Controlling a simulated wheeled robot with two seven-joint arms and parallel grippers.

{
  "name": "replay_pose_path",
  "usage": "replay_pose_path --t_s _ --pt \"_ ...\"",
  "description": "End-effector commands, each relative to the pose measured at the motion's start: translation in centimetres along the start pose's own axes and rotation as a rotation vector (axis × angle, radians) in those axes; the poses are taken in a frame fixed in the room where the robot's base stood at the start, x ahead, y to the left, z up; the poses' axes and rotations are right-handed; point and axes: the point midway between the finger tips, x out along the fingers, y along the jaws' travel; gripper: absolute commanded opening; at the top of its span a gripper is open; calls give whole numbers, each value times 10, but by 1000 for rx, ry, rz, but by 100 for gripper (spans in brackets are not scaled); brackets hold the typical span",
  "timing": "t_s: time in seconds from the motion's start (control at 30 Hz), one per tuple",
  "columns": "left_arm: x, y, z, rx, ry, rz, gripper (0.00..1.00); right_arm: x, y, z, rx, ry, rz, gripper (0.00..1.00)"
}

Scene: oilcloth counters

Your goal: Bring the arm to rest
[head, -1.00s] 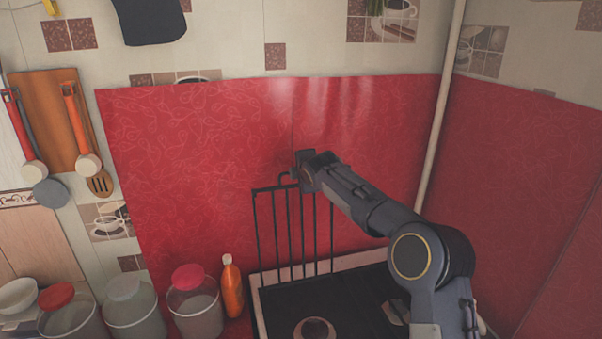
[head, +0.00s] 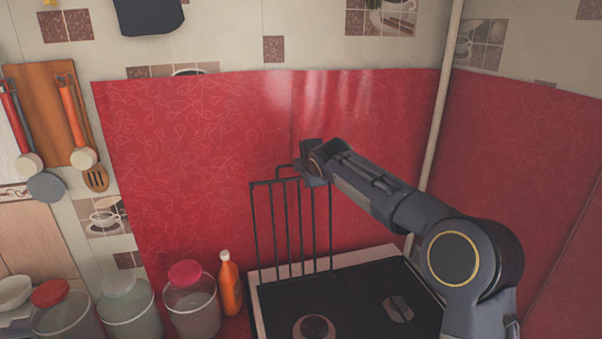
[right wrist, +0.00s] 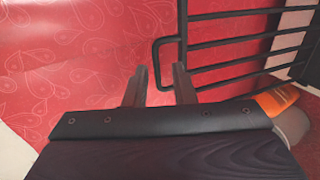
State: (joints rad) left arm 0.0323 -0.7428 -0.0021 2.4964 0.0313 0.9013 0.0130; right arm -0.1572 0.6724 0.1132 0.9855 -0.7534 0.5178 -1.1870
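My left gripper is not in view.
An orange bottle (head: 230,285) and jars with red (head: 190,310) and pale (head: 125,310) lids stand left of the stove. Red oilcloth (head: 200,150) covers the wall behind. A pale pipe (head: 440,130) runs up the corner. Utensils hang at the left.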

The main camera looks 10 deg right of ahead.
Motion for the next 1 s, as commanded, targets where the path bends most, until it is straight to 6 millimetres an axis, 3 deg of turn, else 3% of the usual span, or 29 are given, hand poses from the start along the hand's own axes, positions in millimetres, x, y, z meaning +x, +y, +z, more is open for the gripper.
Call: replay_pose_path --t_s 0.13,0.5,0.6,0.67,0.77,1.0 --pt "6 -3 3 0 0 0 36 -15 -1 0 -1 1 1 24" --pt "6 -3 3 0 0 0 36 -20 0 0 2 0 -1 24" --pt "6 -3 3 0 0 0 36 -30 -4 6 41 -2 -15 24" --pt "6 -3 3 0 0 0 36 -44 -9 14 97 -5 -33 24" --pt "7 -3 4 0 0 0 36 -80 -28 30 248 -14 -86 24" --pt "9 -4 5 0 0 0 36 -189 -116 61 737 -71 -255 24"
